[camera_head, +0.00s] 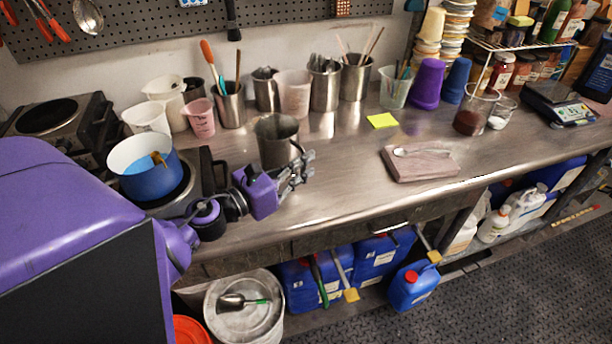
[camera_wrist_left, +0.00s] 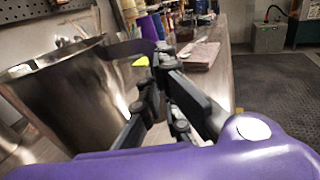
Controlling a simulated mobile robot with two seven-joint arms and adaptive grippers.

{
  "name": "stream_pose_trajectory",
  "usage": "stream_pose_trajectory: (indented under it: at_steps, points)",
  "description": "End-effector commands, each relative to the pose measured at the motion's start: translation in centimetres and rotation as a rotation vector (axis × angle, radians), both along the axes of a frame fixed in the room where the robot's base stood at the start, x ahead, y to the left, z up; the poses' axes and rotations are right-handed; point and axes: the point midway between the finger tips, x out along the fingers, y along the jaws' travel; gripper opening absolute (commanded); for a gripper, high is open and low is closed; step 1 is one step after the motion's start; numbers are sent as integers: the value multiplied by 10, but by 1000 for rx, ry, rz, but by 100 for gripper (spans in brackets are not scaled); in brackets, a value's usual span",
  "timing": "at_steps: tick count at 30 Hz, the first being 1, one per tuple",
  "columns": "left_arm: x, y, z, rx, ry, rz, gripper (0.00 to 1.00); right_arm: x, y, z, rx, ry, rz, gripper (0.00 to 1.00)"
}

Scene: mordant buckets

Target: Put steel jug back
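The steel jug (camera_head: 277,140) is a plain metal vessel over the counter, just right of the hot plate. In the left wrist view the jug (camera_wrist_left: 75,95) fills the left side, with its strap handle (camera_wrist_left: 128,48) reaching toward my fingers. My left gripper (camera_head: 300,171) is at the handle side of the jug. Its fingertips (camera_wrist_left: 162,60) come close together at the handle and look shut on it, though the fingers hide the contact. I cannot tell whether the jug's base touches the counter. My right gripper is not in view.
A blue pot (camera_head: 150,180) sits on the hot plate beside my left arm. Behind stand a pink beaker (camera_head: 200,120), steel cups with utensils (camera_head: 324,88) and a clear beaker (camera_head: 295,95). The counter between is mostly clear.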

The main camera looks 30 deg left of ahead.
Motion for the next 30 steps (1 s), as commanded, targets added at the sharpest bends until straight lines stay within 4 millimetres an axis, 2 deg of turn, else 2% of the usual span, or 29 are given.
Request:
stream_pose_trajectory:
  at_steps: [5,7,10,19,24,30]
  points:
    - [11,-5,-14,-3,-1,2,0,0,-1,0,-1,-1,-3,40]
    - [9,-4,-28,-3,2,3,0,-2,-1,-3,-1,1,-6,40]
    - [9,-4,-39,-2,1,2,0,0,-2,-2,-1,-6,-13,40]
    - [9,-5,-39,2,-4,-1,0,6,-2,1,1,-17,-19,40]
    - [8,-5,-46,1,0,-1,0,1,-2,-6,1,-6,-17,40]
    - [8,-5,-44,0,-1,-1,23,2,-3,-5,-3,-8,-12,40]
